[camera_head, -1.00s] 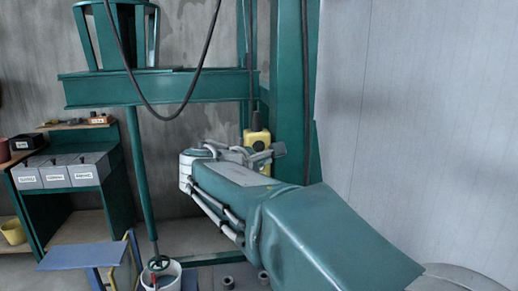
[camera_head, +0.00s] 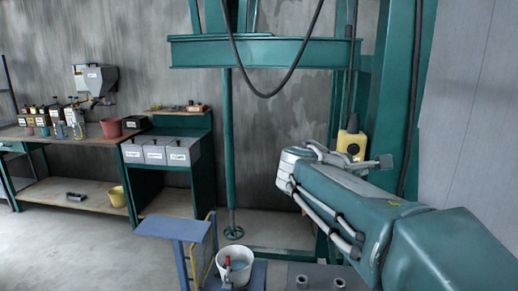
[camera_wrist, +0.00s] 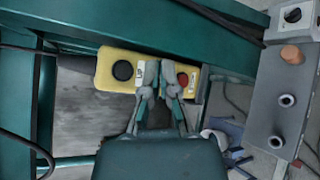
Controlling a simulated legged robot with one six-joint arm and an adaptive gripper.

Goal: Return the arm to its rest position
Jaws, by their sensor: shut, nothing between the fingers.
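My arm reaches in from the lower right in the head view. Its wrist end is by a yellow control box (camera_head: 351,143) at the green column. In the wrist view, my gripper (camera_wrist: 161,75) is shut and empty, with its fingers in front of the yellow control box (camera_wrist: 112,71). A black button shows left of the fingers and a red button right of them. Whether the fingertips touch the box I cannot tell. The fingers are not clearly visible in the head view.
A green machine frame (camera_head: 265,52) with a hanging cable stands ahead. A white bucket (camera_head: 235,268) and a blue cart (camera_head: 176,228) stand low in front. Shelves with grey bins (camera_head: 170,152) and a workbench are at left. A grey wall is close at right. Open floor lies at left.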

